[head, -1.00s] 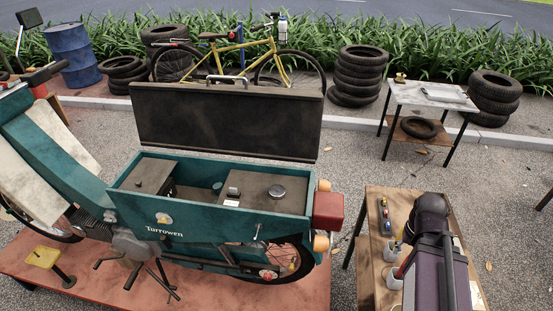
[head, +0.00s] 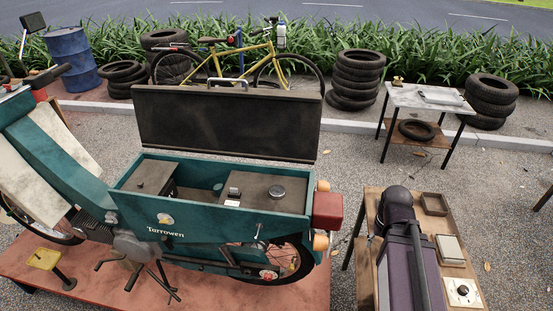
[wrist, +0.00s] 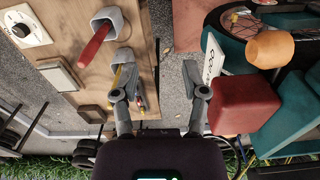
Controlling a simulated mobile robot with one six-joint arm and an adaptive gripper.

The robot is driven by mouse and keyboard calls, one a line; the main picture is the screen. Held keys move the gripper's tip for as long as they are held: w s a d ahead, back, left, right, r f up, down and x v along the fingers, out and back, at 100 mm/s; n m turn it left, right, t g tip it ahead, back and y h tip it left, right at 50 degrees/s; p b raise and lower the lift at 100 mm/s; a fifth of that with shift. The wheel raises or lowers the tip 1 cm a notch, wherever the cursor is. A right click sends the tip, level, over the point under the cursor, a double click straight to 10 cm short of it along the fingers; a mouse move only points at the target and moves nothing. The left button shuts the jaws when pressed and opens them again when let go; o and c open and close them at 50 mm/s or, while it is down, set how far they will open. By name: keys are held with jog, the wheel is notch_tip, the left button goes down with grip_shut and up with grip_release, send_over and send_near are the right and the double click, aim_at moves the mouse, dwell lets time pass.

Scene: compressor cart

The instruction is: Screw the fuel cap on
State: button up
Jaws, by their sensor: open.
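The teal moped cart (head: 210,228) stands with its rear box lid (head: 230,122) raised. Inside the box, a brown tank top (head: 255,184) carries a round dark disc with a pale rim (head: 277,191); I cannot tell whether it is the fuel cap or the open filler. My gripper (wrist: 157,90) is open and empty in the wrist view, pointing down past the bench edge beside the cart's rear. In the head view my arm hides its fingers. I cannot pick out a loose fuel cap.
The wooden bench (wrist: 75,18) holds grey cups, one with a red-handled tool (wrist: 96,42), and a dial plate (wrist: 24,27). The red tail box (wrist: 243,105) and orange lamp (wrist: 270,47) stick out close to my gripper. A small gap separates bench and cart.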

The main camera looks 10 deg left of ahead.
jog(key=o, duration=0.3)
jog(key=shift+o, duration=1.1)
jog(key=shift+w+a+r, duration=0.1)
jog(key=shift+w+a, duration=0.1)
notch_tip(320, 180, up, 14)
jog(key=f+n+p, duration=0.1)
jog(key=n+p, duration=0.7)
jog(key=p, duration=0.6)
send_over(278, 191)
jog(key=shift+s+r, duration=0.1)
jog(key=shift+r, duration=0.15)
jog(key=shift+f+b, duration=0.2)
jog(key=shift+b, duration=0.15)
notch_tip(278, 191, down, 13)
jog(key=b, duration=1.3)
jog(key=shift+f, duration=0.2)
